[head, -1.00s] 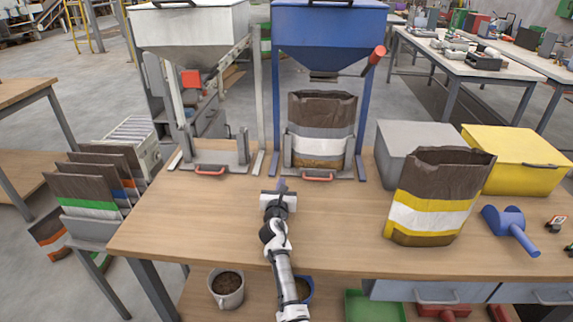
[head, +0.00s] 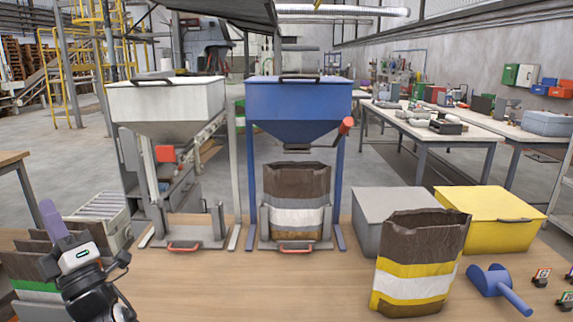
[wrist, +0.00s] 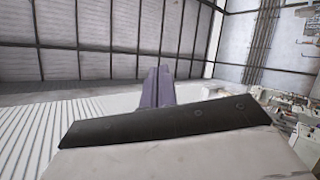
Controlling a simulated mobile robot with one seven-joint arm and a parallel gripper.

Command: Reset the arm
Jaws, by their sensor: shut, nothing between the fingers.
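My gripper (head: 50,218) is at the lower left of the head view, raised with its purple fingers pointing up. The fingers are together and empty. In the wrist view the shut fingers (wrist: 152,86) point towards the roof and walls, with no task object between them. My gripper appears in front of the rack of folded bags (head: 32,262) at the left and hides part of it. It is well apart from the bag on the table and the hoppers.
A white hopper (head: 165,105) and a blue hopper (head: 298,105) stand at the back. A brown-white bag (head: 296,198) stands under the blue one. A yellow-striped bag (head: 420,262), grey box (head: 385,212), yellow box (head: 492,215) and blue scoop (head: 490,280) are at right. The table's front middle (head: 250,285) is clear.

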